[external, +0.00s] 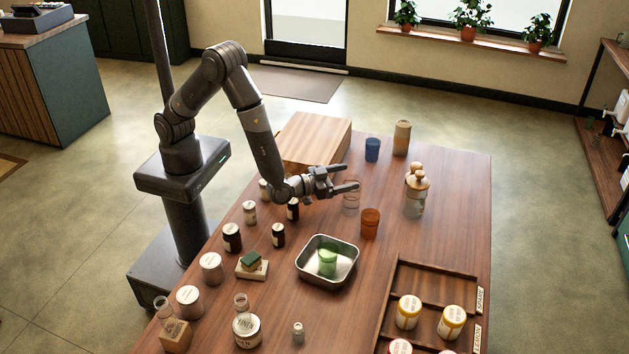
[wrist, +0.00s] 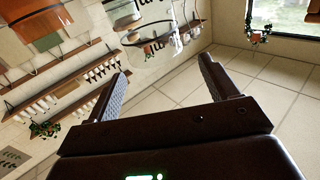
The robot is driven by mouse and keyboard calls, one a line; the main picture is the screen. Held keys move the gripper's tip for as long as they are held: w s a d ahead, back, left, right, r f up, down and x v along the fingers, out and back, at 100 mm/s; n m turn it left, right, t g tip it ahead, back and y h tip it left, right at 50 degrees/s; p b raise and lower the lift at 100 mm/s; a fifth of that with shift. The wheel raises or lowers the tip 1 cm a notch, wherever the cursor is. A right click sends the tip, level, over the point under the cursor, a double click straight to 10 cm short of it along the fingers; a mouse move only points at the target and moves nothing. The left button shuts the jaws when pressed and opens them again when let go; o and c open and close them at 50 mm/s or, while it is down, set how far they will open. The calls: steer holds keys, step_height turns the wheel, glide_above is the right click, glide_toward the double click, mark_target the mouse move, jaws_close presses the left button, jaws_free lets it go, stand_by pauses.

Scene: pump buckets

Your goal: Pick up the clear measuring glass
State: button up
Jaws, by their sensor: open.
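A clear glass (external: 351,200) stands upright on the wooden table, between the wooden box and the orange cup. My gripper (external: 347,179) is open and empty. It reaches out level, with its fingertips right at the glass in the external view; I cannot tell whether the glass stands between the fingers or just beside them. In the wrist view my two open fingers (wrist: 163,85) show with the far wall and floor beyond. I cannot make out the glass surely there.
An orange cup (external: 370,223) stands close in front of the glass. A wooden box (external: 316,140) is behind my gripper. Dark jars (external: 232,238) stand left.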

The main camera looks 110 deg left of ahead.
mark_target(361, 182)
step_height(361, 182, down, 3)
steer(key=shift+f, duration=0.15)
steer(key=x, duration=0.5)
steer(key=c, duration=1.5)
steer(key=shift+o, duration=0.2)
